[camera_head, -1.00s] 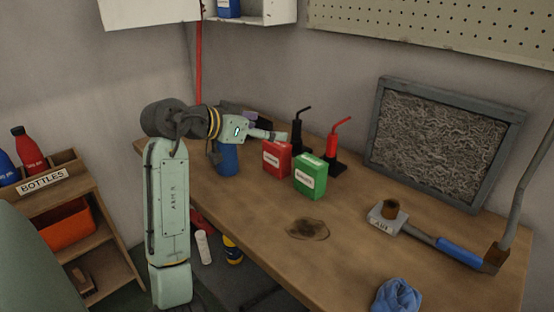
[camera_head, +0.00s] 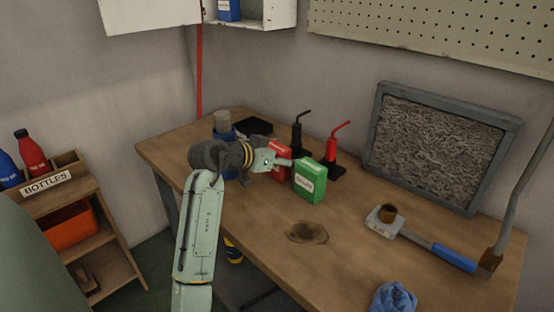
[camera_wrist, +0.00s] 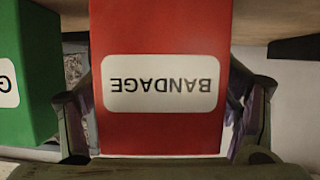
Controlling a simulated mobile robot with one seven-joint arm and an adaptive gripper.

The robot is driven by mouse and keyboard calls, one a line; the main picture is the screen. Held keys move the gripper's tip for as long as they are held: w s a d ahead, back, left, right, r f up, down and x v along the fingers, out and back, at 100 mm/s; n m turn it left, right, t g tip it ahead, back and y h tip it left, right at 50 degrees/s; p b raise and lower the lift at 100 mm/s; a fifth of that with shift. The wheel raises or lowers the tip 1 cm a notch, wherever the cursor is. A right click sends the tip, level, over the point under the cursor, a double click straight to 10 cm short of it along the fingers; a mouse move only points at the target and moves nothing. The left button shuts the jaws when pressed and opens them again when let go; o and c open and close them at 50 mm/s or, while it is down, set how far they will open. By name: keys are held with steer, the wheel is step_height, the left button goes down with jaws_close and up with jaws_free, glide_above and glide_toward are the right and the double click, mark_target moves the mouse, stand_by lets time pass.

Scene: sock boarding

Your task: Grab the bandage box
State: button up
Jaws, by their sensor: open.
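The bandage box (camera_head: 281,146) is red with a white label and stands upright on the workbench. It fills the middle of the wrist view (camera_wrist: 160,35), where its "BANDAGE" label appears upside down. My gripper (camera_head: 280,162) is at the near side of the box and partly covers it. In the wrist view my gripper (camera_wrist: 162,105) is open, with one finger at each side of the box. Small gaps seem to show beside it; I cannot tell whether either finger touches it.
A green box (camera_head: 311,180) stands close on the right. A black tool (camera_head: 298,135) and a red tool (camera_head: 335,148) stand behind. A blue cup (camera_head: 222,125) is to the left.

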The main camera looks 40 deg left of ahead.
steer(key=shift+c, duration=0.4)
steer(key=c, duration=1.1)
